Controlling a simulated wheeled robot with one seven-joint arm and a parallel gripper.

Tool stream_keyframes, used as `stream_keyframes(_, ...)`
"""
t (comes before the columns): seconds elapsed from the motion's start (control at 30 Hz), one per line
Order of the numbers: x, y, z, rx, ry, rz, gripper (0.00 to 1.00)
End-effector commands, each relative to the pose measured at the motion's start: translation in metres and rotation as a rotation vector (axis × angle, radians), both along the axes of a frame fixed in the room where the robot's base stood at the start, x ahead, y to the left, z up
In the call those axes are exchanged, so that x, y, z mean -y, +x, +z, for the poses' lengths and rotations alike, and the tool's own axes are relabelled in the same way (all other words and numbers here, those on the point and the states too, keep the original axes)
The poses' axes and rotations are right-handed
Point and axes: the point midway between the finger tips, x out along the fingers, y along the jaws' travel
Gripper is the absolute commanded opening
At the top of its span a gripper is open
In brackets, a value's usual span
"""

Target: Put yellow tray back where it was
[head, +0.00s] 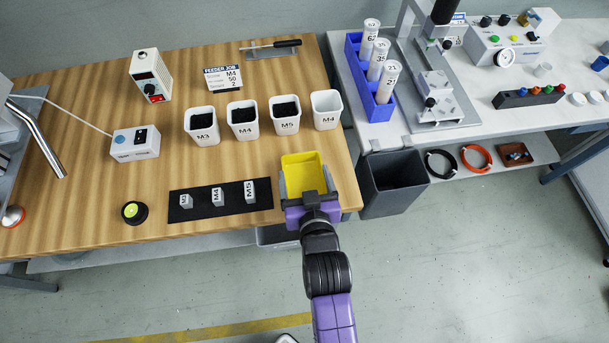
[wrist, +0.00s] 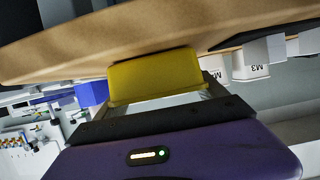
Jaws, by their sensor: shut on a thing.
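The yellow tray (head: 304,172) is at the right front part of the wooden table (head: 80,100), near its front right corner. My gripper (head: 307,194) reaches in from the front and is shut on the tray, with a finger along each side. In the wrist view the yellow tray (wrist: 155,77) sits between the fingers, close against the wooden surface. I cannot tell whether the tray's underside touches the table. The tray looks empty in the head view.
A black mat (head: 232,196) with small labelled blocks lies left. A grey waste bin (head: 393,184) stands right, below the table edge.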

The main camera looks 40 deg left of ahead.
Motion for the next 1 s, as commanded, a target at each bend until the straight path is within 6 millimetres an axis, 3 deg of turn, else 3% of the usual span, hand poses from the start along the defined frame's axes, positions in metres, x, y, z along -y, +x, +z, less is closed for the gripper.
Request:
stream_keyframes(0.33, 0.000, 0.000, -0.003, 0.001, 0.001, 0.000, 0.32)
stream_keyframes(0.37, 0.000, 0.000, -0.002, 0.000, 0.000, 0.000, 0.87)
stream_keyframes(0.43, 0.000, 0.000, -0.002, 0.000, 0.000, 0.000, 1.00)
stream_keyframes(0.77, 0.001, -0.001, 0.002, 0.000, 0.000, 0.000, 1.00)
stream_keyframes(1.0, 0.030, -0.026, 0.014, -0.001, 0.000, 0.000, 1.00)
